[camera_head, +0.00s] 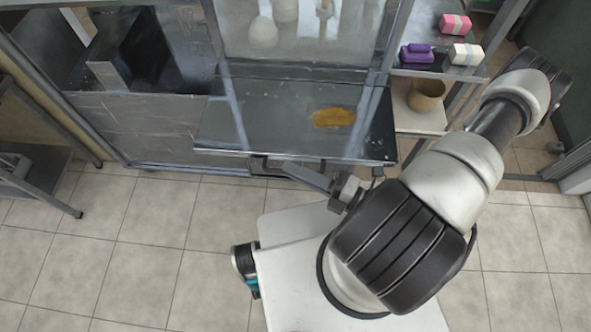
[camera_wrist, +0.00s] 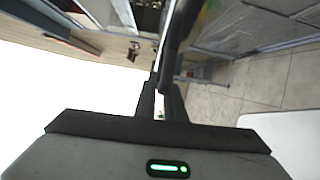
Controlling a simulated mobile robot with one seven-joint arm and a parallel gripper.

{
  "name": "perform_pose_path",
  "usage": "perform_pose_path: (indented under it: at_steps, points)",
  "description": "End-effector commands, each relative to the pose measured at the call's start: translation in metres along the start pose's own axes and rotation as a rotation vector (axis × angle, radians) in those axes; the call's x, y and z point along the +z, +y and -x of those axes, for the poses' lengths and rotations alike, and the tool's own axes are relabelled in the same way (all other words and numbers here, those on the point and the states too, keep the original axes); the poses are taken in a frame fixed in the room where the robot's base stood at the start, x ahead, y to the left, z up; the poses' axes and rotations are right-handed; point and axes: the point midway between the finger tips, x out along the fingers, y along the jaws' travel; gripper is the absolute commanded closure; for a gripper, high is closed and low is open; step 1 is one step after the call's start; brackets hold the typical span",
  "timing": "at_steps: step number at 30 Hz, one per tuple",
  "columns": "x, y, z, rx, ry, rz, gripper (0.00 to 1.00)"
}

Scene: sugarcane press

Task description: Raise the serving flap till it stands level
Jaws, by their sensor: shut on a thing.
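The serving flap (camera_head: 275,125) is a dark grey metal panel with a pale front rim, on the front of the press stall. An orange-brown patch (camera_head: 332,118) shows on its right part. The flap stands out from the stall and looks near level, but its exact tilt is hard to judge from above. My gripper (camera_head: 262,165) is at the flap's front edge, left of its middle, partly hidden under the rim. In the wrist view, my gripper (camera_wrist: 160,98) is closed on a dark narrow edge, which appears to be the flap (camera_wrist: 177,40) seen edge-on.
A side shelf at the right holds a pink-and-white block (camera_head: 454,24), a purple block (camera_head: 417,54) and a white block (camera_head: 466,54). A brown pot (camera_head: 426,95) stands on a lower shelf. The tiled floor (camera_head: 130,250) at the front left is clear.

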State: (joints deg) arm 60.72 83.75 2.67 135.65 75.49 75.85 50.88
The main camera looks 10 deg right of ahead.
Motion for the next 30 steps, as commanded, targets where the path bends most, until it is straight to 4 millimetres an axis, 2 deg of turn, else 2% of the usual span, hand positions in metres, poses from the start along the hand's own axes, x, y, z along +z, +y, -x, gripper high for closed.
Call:
perform_pose_path:
  at_steps: [1,5,6,9,24,28,30]
  points:
    - [0.002,0.007,-0.001,0.016,-0.004,0.006,1.0]
    - [0.002,0.008,-0.002,0.019,-0.004,0.007,1.0]
    - [0.002,0.008,-0.002,0.019,-0.004,0.008,0.89]
    - [0.002,0.008,-0.002,0.019,-0.004,0.007,0.72]
    - [0.001,0.004,0.0,0.01,-0.002,0.004,0.72]
    - [0.002,0.002,0.01,0.009,-0.004,0.006,0.72]
    - [0.002,0.002,0.021,0.007,-0.005,0.006,0.72]
